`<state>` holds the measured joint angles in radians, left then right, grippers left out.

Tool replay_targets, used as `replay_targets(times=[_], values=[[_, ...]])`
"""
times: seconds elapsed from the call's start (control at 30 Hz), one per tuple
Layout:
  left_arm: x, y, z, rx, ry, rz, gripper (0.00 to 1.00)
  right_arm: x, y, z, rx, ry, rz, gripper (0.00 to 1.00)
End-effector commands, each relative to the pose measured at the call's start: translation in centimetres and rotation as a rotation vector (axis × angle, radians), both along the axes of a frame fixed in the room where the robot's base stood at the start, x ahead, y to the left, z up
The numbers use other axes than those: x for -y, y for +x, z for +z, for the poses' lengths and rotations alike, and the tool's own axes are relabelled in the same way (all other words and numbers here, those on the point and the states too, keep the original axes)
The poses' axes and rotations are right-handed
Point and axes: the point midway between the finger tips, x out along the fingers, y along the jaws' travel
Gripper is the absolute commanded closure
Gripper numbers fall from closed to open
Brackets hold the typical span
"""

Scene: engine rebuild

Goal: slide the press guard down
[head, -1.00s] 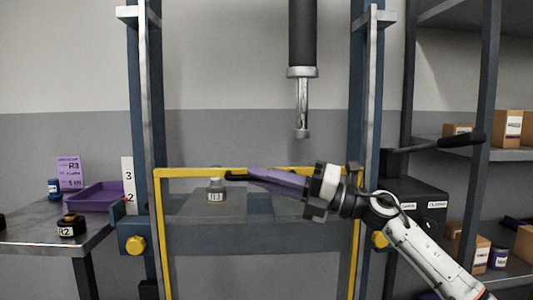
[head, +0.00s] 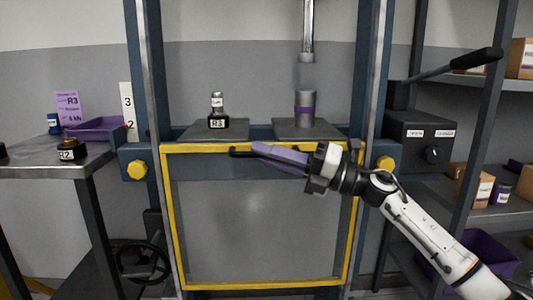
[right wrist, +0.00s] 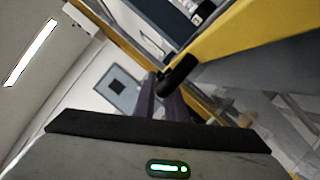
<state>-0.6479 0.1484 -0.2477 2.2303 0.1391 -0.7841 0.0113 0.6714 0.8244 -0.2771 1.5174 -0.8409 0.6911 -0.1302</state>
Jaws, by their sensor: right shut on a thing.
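The press guard (head: 262,285) is a clear panel in a yellow frame between the press's blue columns. In the head view its top bar is just below the press plates and its lower bar is near the bottom of the picture. My right gripper (head: 250,151), with purple fingers, is shut on the guard's black handle (head: 236,153) at the top bar. In the right wrist view the black handle (right wrist: 178,76) is at the fingers, beside the yellow frame (right wrist: 225,40). My left gripper is not in view.
A side table (head: 40,160) with a purple tray is at left. A control box with a lever (head: 418,138) and shelves are at right.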

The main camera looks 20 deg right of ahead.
Motion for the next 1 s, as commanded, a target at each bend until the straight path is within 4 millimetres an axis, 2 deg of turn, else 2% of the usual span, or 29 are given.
replay_targets(times=[0.03,0.07,0.17,0.57,1.0], values=[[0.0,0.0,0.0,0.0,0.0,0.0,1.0,-0.1,0.0,-0.2,-0.003,-0.003,0.003,1.0],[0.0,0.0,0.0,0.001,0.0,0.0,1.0,-0.1,0.0,-0.2,-0.003,-0.003,0.003,0.88],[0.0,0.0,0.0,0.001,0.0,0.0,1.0,0.0,0.0,-0.1,-0.002,-0.003,0.001,0.71],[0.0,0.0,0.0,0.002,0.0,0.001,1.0,0.5,-0.4,-0.2,-0.002,-0.001,0.0,0.71],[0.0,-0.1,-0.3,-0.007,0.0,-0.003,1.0,6.2,-5.4,-2.0,-0.004,-0.002,0.0,0.71]])
